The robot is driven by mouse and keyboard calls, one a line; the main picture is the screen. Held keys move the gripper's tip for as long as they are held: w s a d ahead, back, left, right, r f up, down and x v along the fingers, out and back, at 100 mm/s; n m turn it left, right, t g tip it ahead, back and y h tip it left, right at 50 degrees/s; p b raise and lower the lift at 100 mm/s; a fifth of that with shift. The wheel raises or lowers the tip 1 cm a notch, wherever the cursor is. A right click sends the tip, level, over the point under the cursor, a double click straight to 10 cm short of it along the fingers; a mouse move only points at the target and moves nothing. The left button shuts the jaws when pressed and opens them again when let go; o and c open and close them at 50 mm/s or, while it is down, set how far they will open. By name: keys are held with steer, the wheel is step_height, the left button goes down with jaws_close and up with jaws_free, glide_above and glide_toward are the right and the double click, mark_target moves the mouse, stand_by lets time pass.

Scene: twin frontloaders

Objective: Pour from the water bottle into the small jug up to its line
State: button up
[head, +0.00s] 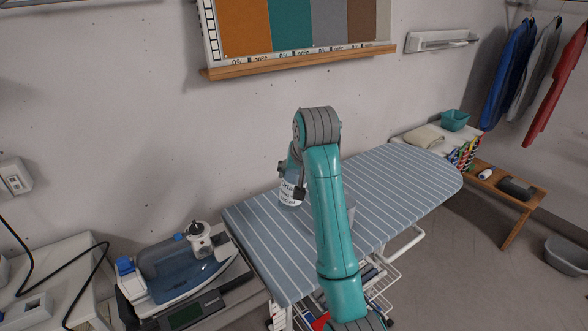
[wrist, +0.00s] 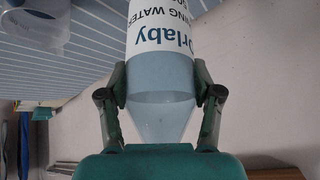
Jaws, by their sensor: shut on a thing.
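The water bottle (head: 290,194), clear bluish with a white printed label, is in my gripper (head: 291,176) above the ironing board. In the wrist view the fingers press its narrowing shoulder from both sides, and the bottle (wrist: 158,90) shows an edge that may be the water surface. In the head view it looks close to upright. A clear greyish vessel, seemingly the small jug (wrist: 35,22), stands on the board at the wrist view's top left, apart from the bottle. In the head view my arm hides most of the jug (head: 348,214). Its line cannot be made out.
The striped ironing board (head: 405,190) has clear room at right. A blue iron (head: 180,268) stands at its left end. A folded cloth (head: 424,137) and a teal basket (head: 455,120) lie beyond its right end. The wall is close behind.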

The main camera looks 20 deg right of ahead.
steer(key=f+y, duration=0.1)
steer(key=d+f+y, duration=0.1)
steer(key=m+t+y, duration=0.1)
steer(key=shift+s+d+f, duration=0.3)
steer(key=shift+f, duration=0.1)
steer(key=shift+s+d+f+m+t+y, duration=0.25)
steer(key=shift+d+f+m+t+y, duration=0.55)
steer(key=shift+y, duration=0.55)
steer(key=shift+s+d+f+m+t+y, duration=0.25)
steer(key=shift+d+f+m+t+y, duration=0.4)
steer(key=shift+f+y, duration=0.55)
steer(key=shift+d+r, duration=0.15)
steer(key=shift+d+f+y, duration=0.1)
steer(key=shift+f+y, duration=0.15)
steer(key=shift+f, duration=0.15)
steer(key=shift+r+m+t+y, duration=0.35)
steer(key=shift+r+t+y, duration=0.35)
steer(key=shift+t+y, duration=0.1)
stand_by(3.4)
